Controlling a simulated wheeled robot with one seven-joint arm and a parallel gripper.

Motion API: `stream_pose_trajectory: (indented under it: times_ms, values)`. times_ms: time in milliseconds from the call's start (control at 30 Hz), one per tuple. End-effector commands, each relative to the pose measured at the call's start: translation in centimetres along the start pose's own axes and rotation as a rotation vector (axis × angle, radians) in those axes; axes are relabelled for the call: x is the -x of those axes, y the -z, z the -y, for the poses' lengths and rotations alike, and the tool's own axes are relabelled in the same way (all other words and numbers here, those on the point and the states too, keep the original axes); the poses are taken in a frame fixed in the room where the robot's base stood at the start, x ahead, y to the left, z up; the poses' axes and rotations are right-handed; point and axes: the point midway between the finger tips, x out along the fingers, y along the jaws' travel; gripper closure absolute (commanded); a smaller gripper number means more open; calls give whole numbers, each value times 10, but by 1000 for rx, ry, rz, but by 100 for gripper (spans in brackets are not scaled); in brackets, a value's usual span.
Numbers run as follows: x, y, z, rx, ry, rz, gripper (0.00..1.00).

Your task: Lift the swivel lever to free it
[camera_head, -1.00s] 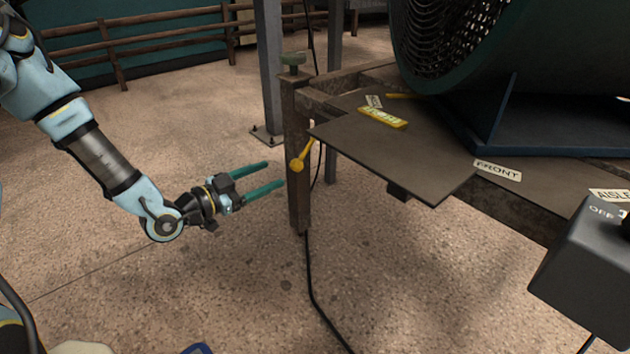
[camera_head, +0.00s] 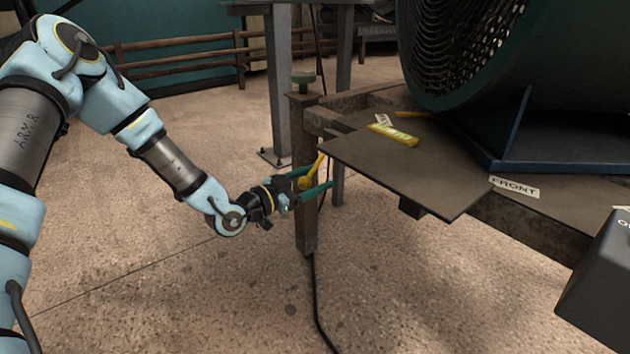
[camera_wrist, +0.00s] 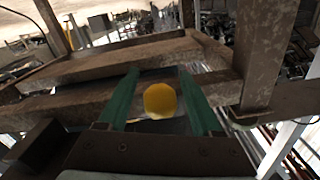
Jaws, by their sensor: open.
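The yellow swivel lever (camera_head: 314,171) is on the post at the near left corner of the table, its arm slanting up to the right. My gripper (camera_head: 315,181) is at the lever with its two green fingers apart, one toward each side of it. In the wrist view, the lever's round yellow end (camera_wrist: 160,100) shows between the two green fingers (camera_wrist: 162,98), with visible gaps on both sides. The fingers do not appear to touch it. The lever's pivot is partly hidden by my gripper in the head view.
A dark plate (camera_head: 405,165) overhangs the table right of the lever. A yellow level (camera_head: 393,134) lies on it. A large green drum (camera_head: 560,60) stands behind. A grey box (camera_head: 600,285) is at lower right. A black cable runs down the post (camera_head: 305,235). The floor at left is clear.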

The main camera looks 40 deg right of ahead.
Motion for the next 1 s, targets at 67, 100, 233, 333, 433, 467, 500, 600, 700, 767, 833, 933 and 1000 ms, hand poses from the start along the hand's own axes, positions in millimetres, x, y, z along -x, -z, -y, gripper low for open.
stream_pose_trajectory:
  times_ms: [67, 100, 233, 333, 433, 467, 500, 600, 700, 767, 833, 933, 1000]
  values:
    - [-1, 0, 0, 0, 0, 0, 34]
    - [-1, 0, 0, 0, 0, 0, 34]
    - [0, 0, 0, 0, 0, 0, 35]
    - [0, 0, 0, 0, 0, 0, 46]
    - [0, 0, 0, 0, 0, 0, 57]
    - [0, 0, 0, 0, 0, 0, 61]
    - [0, 0, 0, 0, 0, 0, 65]
    - [0, 0, 0, 0, 0, 1, 77]
    - [0, 0, 0, 0, 0, 1, 88]
    - [0, 0, 0, 0, 0, 1, 95]
    - [0, 0, 0, 0, 0, 1, 100]
    - [0, 0, 0, 0, 0, 1, 100]
    - [0, 0, 0, 0, 0, 1, 100]
